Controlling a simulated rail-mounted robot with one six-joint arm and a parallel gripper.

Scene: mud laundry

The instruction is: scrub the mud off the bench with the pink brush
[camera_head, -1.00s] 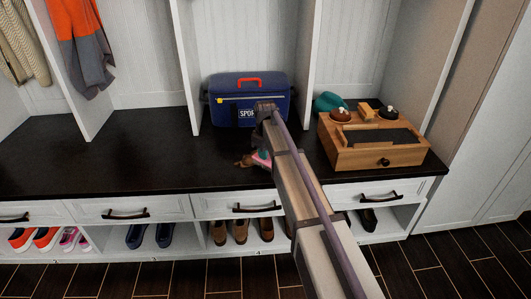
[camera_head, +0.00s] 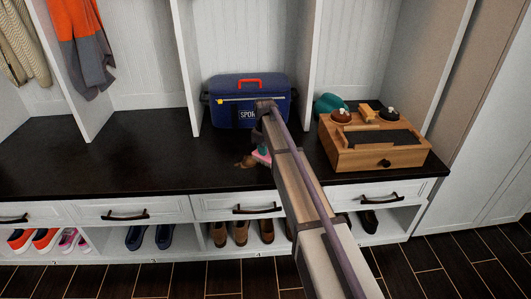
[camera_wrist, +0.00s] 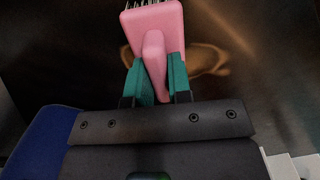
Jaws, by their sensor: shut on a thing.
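My gripper (camera_wrist: 156,82) is shut on the pink brush (camera_wrist: 152,22); its teal fingers clasp the handle on both sides. The brush head with dark bristles points to the top of the wrist view. A brown mud patch (camera_wrist: 208,62) shows on the dark bench behind the brush, partly hidden by it. In the head view the mud (camera_head: 247,162) lies on the bench top (camera_head: 120,160), just left of the pink brush (camera_head: 262,157). My arm hides part of this spot. I cannot tell whether the bristles touch the bench.
A blue sports bag (camera_head: 222,105) stands behind the brush against the back panel. A wooden shoe-care box (camera_head: 375,155) with brushes stands to the right, with a teal item (camera_head: 328,103) behind it. White dividers (camera_head: 186,70) split the bench. The bench's left part is clear.

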